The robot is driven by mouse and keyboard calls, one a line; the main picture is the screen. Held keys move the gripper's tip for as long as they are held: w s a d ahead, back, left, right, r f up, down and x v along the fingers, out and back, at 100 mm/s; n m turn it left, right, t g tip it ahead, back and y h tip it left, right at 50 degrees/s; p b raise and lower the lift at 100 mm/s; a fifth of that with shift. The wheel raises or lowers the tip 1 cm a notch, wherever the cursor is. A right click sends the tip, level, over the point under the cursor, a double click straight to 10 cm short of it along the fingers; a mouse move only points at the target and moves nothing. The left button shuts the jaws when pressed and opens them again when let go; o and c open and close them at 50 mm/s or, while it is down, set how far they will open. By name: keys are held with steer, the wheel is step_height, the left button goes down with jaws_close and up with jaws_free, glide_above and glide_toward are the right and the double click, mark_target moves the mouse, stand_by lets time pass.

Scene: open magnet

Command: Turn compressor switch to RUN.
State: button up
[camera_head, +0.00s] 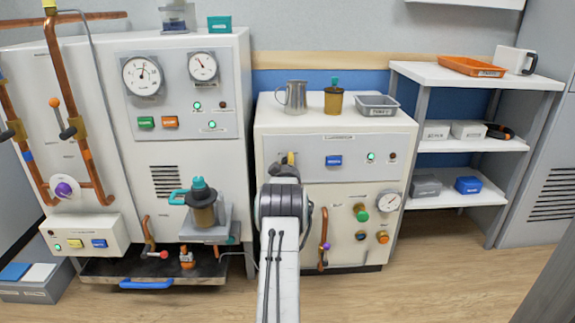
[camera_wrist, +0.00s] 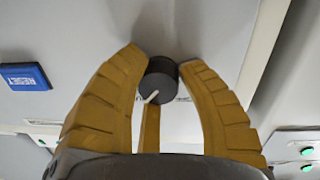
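The compressor switch is a round dark knob (camera_wrist: 160,80) with a white pointer, on the pale panel in the wrist view. Its pointer aims down and to the left in that view. My gripper's yellow fingers (camera_wrist: 164,75) come in on both sides of the knob, with their tips against its sides. In the head view, my gripper (camera_head: 288,160) is at the upper left of the compressor cabinet's front (camera_head: 350,197), and my arm hides the knob there. No RUN mark can be read in either view.
A blue button (camera_head: 333,161) is on the compressor panel beside the switch; it also shows in the wrist view (camera_wrist: 25,76). A metal mug (camera_head: 296,97), a brass-coloured pot (camera_head: 333,100) and a grey tray (camera_head: 377,105) stand on top. A shelf unit (camera_head: 480,145) is at right.

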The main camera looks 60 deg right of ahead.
steer(key=o, duration=0.5)
steer(key=shift+f, duration=0.1)
steer(key=shift+c, duration=0.2)
steer(key=v, duration=1.2)
steer(key=shift+w, duration=0.1)
stand_by(0.6)
